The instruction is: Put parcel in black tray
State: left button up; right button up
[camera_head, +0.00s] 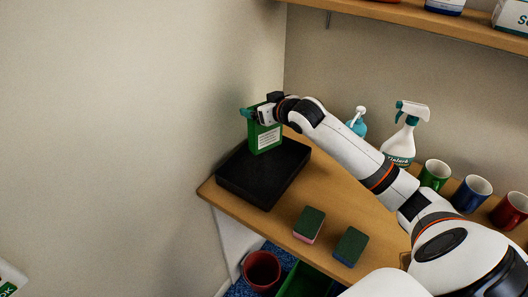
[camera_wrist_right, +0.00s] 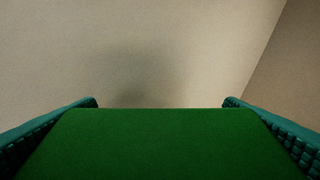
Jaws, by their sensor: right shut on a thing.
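The parcel is a green box (camera_head: 264,136) with a white label, upright over the back part of the black tray (camera_head: 245,192). I cannot tell whether its bottom touches the tray. My right gripper (camera_head: 258,112) is shut on the parcel near its top. In the right wrist view the parcel (camera_wrist_right: 160,145) fills the space between the two teal fingers of the right gripper (camera_wrist_right: 160,104). The black tray lies on the wooden shelf at its left end. My left gripper is not in view.
Two sponges (camera_head: 309,224) (camera_head: 350,246) lie on the wooden shelf (camera_head: 340,190) right of the tray. A spray bottle (camera_head: 400,146), a blue pump bottle (camera_head: 357,124) and green, blue and red mugs (camera_head: 471,193) stand behind my arm. Below are a dark red container (camera_head: 262,270) and a green bin (camera_head: 304,283).

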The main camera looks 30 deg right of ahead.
aim_at(267, 136)
jog(key=f, duration=0.1)
jog(key=s+a+f+p, duration=0.1)
jog(key=f, duration=0.1)
jog(key=s+f, duration=0.1)
jog(key=shift+a+f, duration=0.15)
jog(key=shift+f, duration=0.1)
jog(key=f, duration=0.3)
jog(key=shift+w+d+p, duration=0.25)
jog(key=shift+w+p, duration=0.15)
jog(key=shift+f, duration=0.65)
jog(key=shift+a+r, duration=0.1)
jog(key=shift+s, duration=0.1)
jog(key=o, duration=1)
jog(key=shift+o, duration=0.5)
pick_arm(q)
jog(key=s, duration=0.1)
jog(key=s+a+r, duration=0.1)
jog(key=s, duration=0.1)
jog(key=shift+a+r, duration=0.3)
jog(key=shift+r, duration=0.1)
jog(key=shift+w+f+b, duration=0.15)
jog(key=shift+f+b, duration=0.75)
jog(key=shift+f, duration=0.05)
pick_arm(e)
jog(key=v, duration=1.2)
